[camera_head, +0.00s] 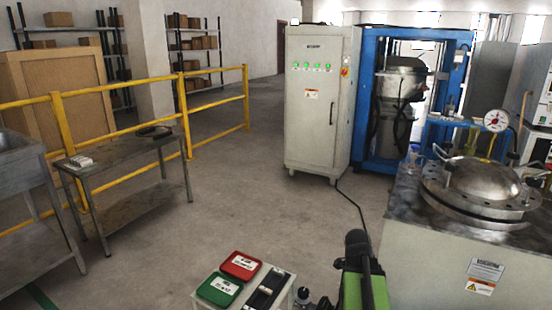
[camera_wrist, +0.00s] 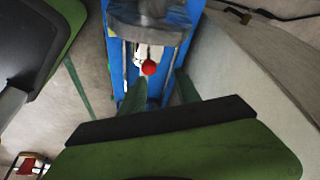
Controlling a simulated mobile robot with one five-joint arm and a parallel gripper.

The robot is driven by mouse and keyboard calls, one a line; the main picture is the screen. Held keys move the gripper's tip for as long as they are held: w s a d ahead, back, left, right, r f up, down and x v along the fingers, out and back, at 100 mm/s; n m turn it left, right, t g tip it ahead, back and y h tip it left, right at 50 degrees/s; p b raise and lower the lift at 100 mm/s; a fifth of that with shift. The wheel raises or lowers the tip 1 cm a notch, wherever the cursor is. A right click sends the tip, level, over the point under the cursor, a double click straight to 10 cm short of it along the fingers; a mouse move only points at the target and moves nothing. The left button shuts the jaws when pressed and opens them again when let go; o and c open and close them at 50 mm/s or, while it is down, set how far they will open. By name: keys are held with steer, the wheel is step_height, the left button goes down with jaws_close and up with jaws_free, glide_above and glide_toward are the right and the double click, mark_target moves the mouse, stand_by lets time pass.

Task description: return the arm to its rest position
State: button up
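My arm's black and green end, my gripper (camera_head: 360,265), shows at the bottom of the head view, right of centre. It is beside the small white stand and in front of the steel-lidded machine. In the head view the fingertips cannot be made out clearly.
A small white stand (camera_head: 283,305) holds a red box (camera_head: 240,265) and a green box (camera_head: 219,289). A machine (camera_head: 420,245) with a round steel lid stands close at right. A grey cabinet (camera_head: 318,130) and blue frame (camera_head: 366,90) stand behind. The middle floor is clear.

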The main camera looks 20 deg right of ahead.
steer(key=w+a+n+t+y, duration=0.1)
steer(key=w+a+n, duration=0.35)
steer(key=a, duration=0.55)
steer(key=w+a+n+t, duration=0.1)
steer(key=w+a+n, duration=0.2)
steer(key=w+a, duration=0.5)
steer(key=s+a+f+n+y, duration=0.2)
steer(key=a+n+y, duration=0.1)
steer(key=a+n, duration=1.5)
step_height(320, 180, up, 35)
steer(key=a+m+p, duration=0.2)
steer(key=p, duration=3.2)
steer(key=shift+w+a, duration=0.15)
steer(key=shift+a, duration=0.05)
